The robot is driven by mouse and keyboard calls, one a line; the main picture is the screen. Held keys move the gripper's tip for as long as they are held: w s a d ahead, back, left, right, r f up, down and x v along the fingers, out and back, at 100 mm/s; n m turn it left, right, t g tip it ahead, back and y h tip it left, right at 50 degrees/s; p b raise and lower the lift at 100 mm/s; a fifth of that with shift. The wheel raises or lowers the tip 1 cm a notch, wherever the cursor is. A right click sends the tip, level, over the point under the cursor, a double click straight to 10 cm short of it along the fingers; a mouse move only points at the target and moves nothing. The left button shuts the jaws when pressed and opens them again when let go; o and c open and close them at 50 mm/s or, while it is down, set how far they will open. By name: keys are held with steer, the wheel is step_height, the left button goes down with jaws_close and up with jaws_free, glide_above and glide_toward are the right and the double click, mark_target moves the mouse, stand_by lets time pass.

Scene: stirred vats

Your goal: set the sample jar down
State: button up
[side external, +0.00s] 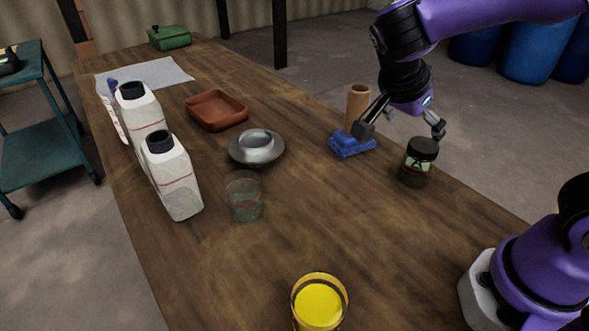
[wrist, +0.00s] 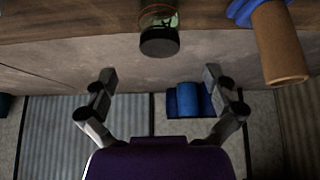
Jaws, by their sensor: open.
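The sample jar (side external: 418,163) is a small dark glass jar with a black lid and a pale green label. It stands upright on the wooden table (side external: 290,230), near its right edge. My gripper (side external: 402,130) is open above and beside the jar, with its fingers spread. In the wrist view the jar (wrist: 159,33) is at the top centre, beyond the open fingertips of my gripper (wrist: 160,75). Nothing shows between the fingers there, and they look clear of the jar.
A blue cloth (side external: 352,144) and a tan cylinder (side external: 357,104) are close to the gripper. A glass beaker (side external: 245,198), a grey dish (side external: 257,150), a brown tray (side external: 216,110) and white bottles (side external: 172,178) stand left. A yellow-filled cup (side external: 319,303) is in front.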

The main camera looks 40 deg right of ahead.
steer(key=s+a+r+n+t+y, duration=0.4)
steer(key=s+a+n+t+y, duration=0.1)
steer(key=n, duration=1.3)
steer(key=shift+s+a+r+t+y, duration=0.2)
steer(key=shift+s+t+y, duration=0.2)
steer(key=shift+s+y, duration=0.25)
steer(key=shift+w, duration=0.15)
